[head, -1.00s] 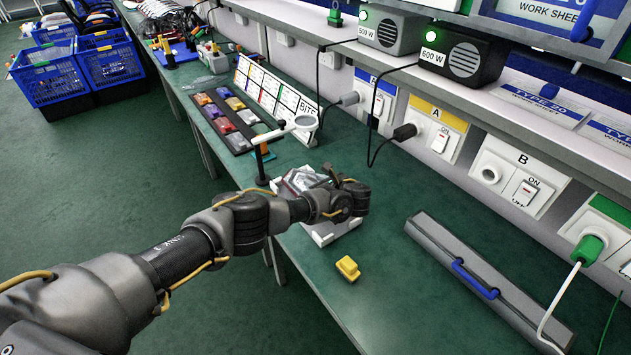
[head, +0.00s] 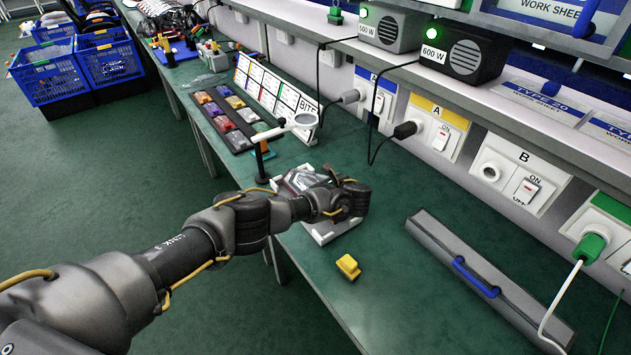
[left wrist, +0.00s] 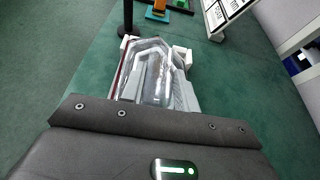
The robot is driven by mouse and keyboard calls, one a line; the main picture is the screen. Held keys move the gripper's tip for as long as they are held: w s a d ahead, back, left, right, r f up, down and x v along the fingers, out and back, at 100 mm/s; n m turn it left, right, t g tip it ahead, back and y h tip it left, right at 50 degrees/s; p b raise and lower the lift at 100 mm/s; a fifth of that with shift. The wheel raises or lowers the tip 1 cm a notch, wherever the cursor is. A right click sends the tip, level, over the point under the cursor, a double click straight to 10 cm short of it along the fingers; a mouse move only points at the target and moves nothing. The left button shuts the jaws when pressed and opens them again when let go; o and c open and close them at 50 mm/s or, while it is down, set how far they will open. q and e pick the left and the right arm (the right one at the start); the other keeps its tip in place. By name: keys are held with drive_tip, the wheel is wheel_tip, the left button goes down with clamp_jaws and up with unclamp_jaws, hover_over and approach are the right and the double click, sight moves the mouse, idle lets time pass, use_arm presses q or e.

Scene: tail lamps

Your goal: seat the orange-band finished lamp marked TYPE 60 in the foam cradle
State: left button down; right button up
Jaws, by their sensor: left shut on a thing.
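The lamp (left wrist: 150,75) is a clear, faceted housing with a red edge on its left side in the left wrist view; it also shows in the head view (head: 299,181). No orange band or TYPE 60 mark is readable. The white foam cradle (head: 322,237) lies under and around the lamp on the bench, with its pale corner blocks (left wrist: 182,56) by the lamp's far end. I cannot tell whether the lamp is fully down in it. My right gripper is out of view.
A magnifier on a black stand (head: 263,160) stands just beyond the cradle. A yellow block (head: 348,267) lies nearer on the green bench. A long grey box with a blue handle (head: 480,272) lies at the right. The bench between them is clear.

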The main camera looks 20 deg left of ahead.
use_arm(q)
drive_tip(key=c, duration=1)
unclamp_jaws()
drive_tip(key=shift+o, duration=0.2)
drive_tip(key=v, duration=1)
drive_tip(key=shift+s+d+r, duration=0.2)
drive_tip(key=shift+d, duration=0.1)
